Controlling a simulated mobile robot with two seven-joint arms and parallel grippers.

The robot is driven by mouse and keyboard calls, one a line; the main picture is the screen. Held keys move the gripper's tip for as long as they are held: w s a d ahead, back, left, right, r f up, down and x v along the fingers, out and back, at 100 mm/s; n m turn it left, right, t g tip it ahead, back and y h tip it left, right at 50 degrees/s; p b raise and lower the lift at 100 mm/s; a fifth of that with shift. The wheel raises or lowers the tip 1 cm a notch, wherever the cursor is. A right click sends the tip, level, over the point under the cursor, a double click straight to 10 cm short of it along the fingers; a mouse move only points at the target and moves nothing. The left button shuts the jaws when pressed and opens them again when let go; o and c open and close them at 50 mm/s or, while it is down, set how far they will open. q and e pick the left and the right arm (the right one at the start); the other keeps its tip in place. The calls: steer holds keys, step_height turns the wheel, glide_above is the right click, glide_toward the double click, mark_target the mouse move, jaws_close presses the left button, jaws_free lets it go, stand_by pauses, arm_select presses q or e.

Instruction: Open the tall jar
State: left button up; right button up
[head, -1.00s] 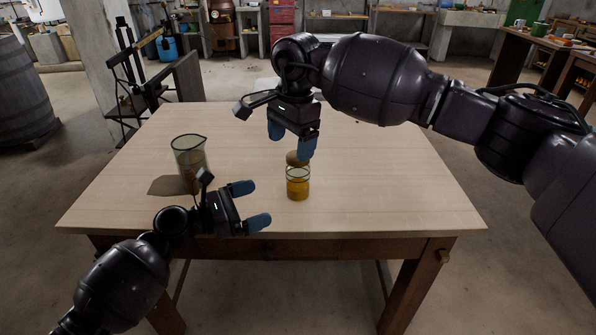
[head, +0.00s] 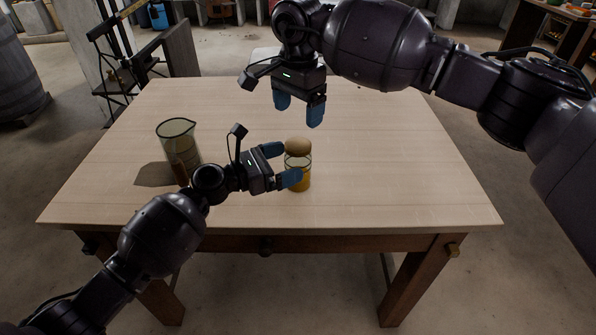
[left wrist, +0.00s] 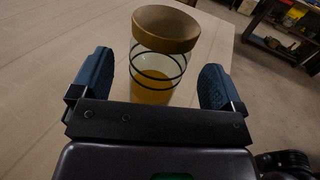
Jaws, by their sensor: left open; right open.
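The tall jar (head: 299,174) stands upright on the table, a clear glass with amber contents and a round tan lid (head: 298,146) seated on top. In the left wrist view the jar (left wrist: 153,78) shows dark rings, and its lid (left wrist: 166,27) is at the top. My left gripper (head: 284,165) is open at the jar's left side. In the left wrist view its blue fingers (left wrist: 157,82) lie left and right of the jar, with gaps on both sides. My right gripper (head: 299,112) is open and empty, above the table and beyond the lid.
A glass beaker (head: 177,132) with a spout stands on the left of the wooden table (head: 390,170), behind my left wrist. A brown upright thing, partly hidden, is by it. The table's right side is clear.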

mark_target(298, 157)
arm_select(q)
steer(key=shift+x, duration=1.85)
